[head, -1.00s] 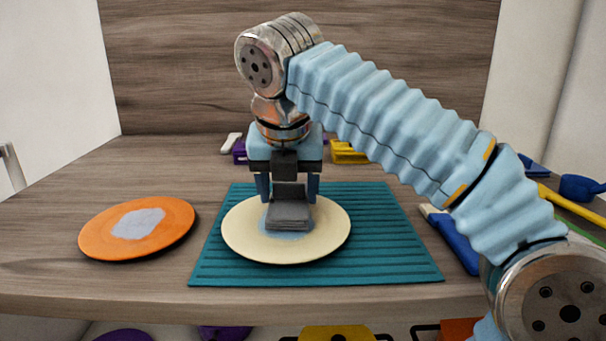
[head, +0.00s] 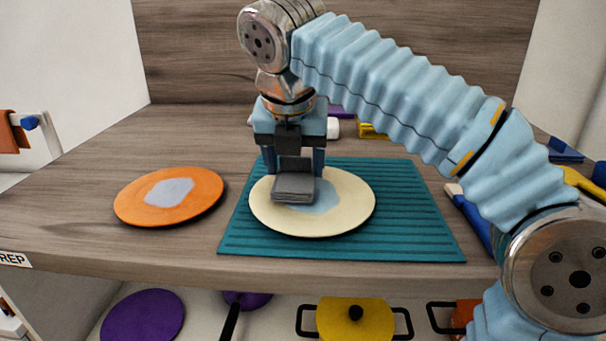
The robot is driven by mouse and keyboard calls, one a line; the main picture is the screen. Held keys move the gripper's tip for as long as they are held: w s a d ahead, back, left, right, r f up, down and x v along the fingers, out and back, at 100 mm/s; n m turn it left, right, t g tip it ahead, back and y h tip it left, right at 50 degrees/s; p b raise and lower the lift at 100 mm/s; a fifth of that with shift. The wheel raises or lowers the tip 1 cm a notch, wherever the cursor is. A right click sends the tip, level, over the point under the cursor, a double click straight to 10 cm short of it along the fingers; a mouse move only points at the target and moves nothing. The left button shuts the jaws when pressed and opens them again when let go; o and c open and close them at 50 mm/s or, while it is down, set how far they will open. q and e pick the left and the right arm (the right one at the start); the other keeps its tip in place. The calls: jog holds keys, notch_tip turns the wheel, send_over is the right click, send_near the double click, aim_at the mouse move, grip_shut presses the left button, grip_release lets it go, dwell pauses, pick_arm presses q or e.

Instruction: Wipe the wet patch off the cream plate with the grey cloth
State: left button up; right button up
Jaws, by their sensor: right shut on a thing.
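The cream plate (head: 345,215) lies on a teal ribbed mat (head: 420,230). A pale blue wet patch (head: 325,198) shows near the plate's middle, partly hidden by the cloth. The grey cloth (head: 294,188), a folded block, is at the left half of the plate, over the patch's left side. My right gripper (head: 295,168) points down over the plate and is shut on the cloth. The cloth appears to touch the plate. My left gripper is not in view.
An orange plate (head: 200,203) with a pale grey-blue patch (head: 169,191) lies left of the mat. A blue-handled brush (head: 470,222) is right of the mat. Yellow and purple items stand behind. Pots, including a yellow one (head: 354,322), are below the table.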

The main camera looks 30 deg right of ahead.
jog(key=shift+f, duration=0.5)
jog(key=shift+s+d, duration=0.5)
jog(key=shift+d, duration=0.25)
jog(key=shift+s+d, duration=0.5)
jog(key=shift+d, duration=0.3)
jog(key=shift+s+d, duration=0.5)
jog(key=shift+d, duration=0.25)
jog(key=shift+w+a+p, duration=0.25)
jog(key=shift+w+a, duration=0.3)
jog(key=shift+a, duration=0.3)
jog(key=shift+w+a+p, duration=0.2)
jog(key=shift+w+a, duration=0.3)
jog(key=shift+a, duration=0.3)
jog(key=shift+w+a, duration=0.45)
jog(key=shift+a, duration=0.2)
